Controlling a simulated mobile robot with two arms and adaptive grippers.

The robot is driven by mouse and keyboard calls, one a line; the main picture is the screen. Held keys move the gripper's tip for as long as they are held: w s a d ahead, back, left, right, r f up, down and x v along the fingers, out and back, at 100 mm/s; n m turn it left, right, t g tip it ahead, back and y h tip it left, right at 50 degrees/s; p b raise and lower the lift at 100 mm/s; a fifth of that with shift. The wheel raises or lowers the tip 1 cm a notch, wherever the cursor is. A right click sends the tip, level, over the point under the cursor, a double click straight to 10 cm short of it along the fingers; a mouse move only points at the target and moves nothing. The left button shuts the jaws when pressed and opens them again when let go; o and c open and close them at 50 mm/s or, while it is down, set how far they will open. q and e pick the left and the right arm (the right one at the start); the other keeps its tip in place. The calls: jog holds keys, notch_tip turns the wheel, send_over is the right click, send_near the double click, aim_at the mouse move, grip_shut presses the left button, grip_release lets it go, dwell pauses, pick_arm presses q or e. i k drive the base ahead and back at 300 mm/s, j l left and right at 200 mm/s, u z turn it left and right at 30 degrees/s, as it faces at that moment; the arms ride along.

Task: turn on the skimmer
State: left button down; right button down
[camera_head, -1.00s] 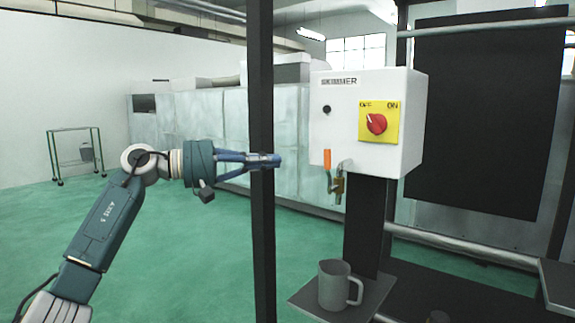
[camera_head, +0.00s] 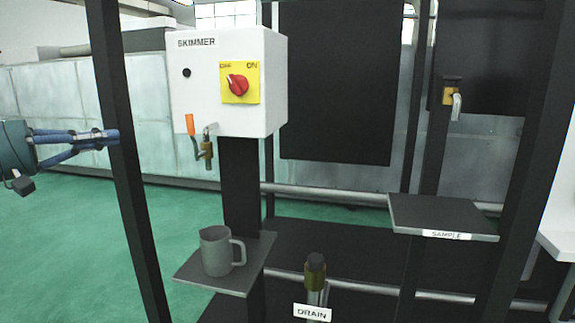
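The skimmer box (camera_head: 222,112) is a white cabinet labelled SKIMMER, on a dark post left of centre in the head view. Its red rotary knob (camera_head: 238,85) sits on a yellow plate (camera_head: 240,97) marked OFF and ON; the knob's pointer looks turned toward the OFF side. My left gripper (camera_head: 112,137) is at the left, its blue fingers pointing right toward the box and in front of a dark upright. It is apart from the knob. Its fingertips lie close together with nothing seen between them. My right gripper is not in view.
A grey mug (camera_head: 216,252) stands on a small shelf (camera_head: 190,278) below. A DRAIN valve (camera_head: 315,275) and a SAMPLE shelf (camera_head: 440,215) are to the right. A dark upright (camera_head: 125,190) stands left of the box.

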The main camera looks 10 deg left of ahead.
aim_at(238, 85)
jog(key=k+j, duration=0.75)
jog(key=j, duration=0.2)
